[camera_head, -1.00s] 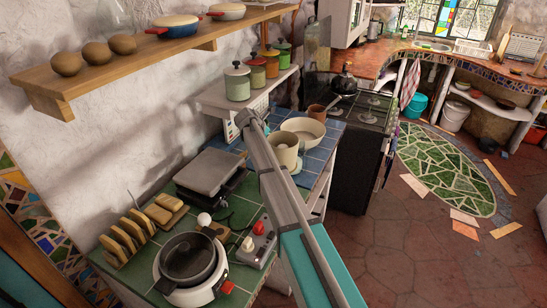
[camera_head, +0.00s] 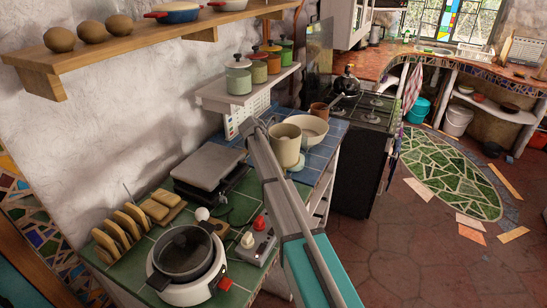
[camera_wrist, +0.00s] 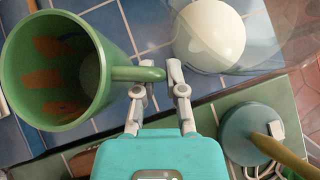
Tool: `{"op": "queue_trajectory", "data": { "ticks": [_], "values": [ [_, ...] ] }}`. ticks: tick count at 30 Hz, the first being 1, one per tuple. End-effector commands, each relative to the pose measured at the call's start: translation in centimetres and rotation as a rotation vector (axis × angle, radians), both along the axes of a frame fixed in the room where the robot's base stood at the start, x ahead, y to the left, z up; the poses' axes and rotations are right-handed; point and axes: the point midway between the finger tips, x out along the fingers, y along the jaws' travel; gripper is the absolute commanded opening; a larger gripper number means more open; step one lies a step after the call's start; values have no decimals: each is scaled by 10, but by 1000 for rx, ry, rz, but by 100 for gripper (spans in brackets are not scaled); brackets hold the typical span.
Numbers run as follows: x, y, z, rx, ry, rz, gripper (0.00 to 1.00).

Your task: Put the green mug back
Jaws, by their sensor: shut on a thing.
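The green mug (camera_wrist: 50,85) fills the left of the wrist view, its open mouth facing the camera and brownish patches showing inside. Its handle points right, between the fingers of my gripper (camera_wrist: 162,80), which is shut on it. In the head view the mug (camera_head: 286,146) looks pale cream-green and upright, just right of my arm over the blue-tiled counter (camera_head: 322,160). My arm hides my fingers there. I cannot tell exactly how far the mug's base is above the tiles.
A pale bowl (camera_head: 310,128) and a brown cup (camera_head: 319,110) stand behind the mug. A small wall shelf (camera_head: 226,100) holds several lidded canisters.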

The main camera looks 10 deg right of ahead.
Motion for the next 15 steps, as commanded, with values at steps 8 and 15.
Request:
{"op": "queue_trajectory", "data": {
  "ticks": [8,15],
  "values": [
    [0,-1,0,0,-1,-1,0],
    [0,-1,-9,0,-1,-1,0]
  ]
}}
